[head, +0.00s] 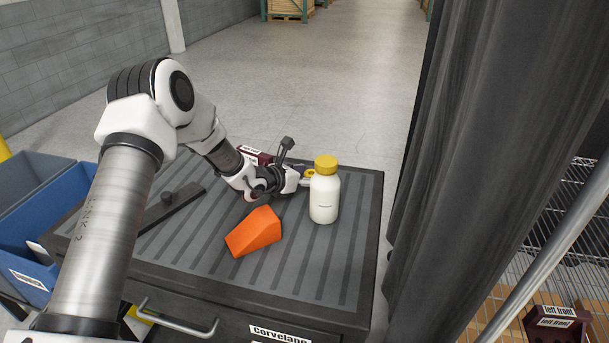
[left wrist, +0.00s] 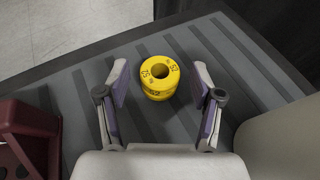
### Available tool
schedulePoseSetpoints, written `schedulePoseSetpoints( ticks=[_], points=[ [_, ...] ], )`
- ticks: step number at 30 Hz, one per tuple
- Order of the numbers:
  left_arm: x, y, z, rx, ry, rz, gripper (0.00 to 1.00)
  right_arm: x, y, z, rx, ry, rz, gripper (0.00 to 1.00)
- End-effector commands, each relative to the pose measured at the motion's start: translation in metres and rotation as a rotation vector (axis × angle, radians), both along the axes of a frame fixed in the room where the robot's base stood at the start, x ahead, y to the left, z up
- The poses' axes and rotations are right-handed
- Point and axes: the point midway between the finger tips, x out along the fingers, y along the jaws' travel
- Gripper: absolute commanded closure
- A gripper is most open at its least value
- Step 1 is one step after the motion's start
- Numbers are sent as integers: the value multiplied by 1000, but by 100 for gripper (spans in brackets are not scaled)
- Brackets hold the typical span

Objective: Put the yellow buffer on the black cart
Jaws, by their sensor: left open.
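The yellow buffer (left wrist: 160,80) is a short ring-like cylinder with a hole in its top and dark markings. It stands upright on a ribbed dark top (left wrist: 75,92). In the head view only a small bit of the buffer (head: 309,172) shows behind the white bottle. My left gripper (left wrist: 160,84) is open, one finger on each side of the buffer, with a visible gap on both sides. In the head view the left gripper (head: 298,174) is low over the far part of the dark drawer unit (head: 340,262). I cannot tell whether this unit is the black cart. My right gripper is out of view.
A white bottle with a yellow cap (head: 325,195) stands close beside the left gripper. An orange wedge (head: 254,232) lies nearer. A dark red part (left wrist: 28,135) is left of the gripper. A dark bar with a knob (head: 172,208) lies at left. A dark curtain (head: 455,150) hangs at right.

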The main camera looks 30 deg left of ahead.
Motion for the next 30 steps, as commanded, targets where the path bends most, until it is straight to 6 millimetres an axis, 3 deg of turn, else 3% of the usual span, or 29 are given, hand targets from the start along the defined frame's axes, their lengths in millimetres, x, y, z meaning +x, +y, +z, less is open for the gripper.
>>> schedulePoseSetpoints(
  ticks=[2, 5, 13, 18, 30],
  points=[
    [0, 0, 6, 0, 0, 0, 34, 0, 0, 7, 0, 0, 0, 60],
    [-15, 6, 9, -4, -1, 4, 34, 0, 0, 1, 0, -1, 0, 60],
    [-78, 22, 38, -10, -2, 5, 34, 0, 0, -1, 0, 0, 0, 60],
    [-102, 29, 48, -5, -1, 3, 34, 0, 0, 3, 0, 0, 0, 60],
    [-107, 29, 48, 0, 0, -1, 34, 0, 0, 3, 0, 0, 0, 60]
  ],
)
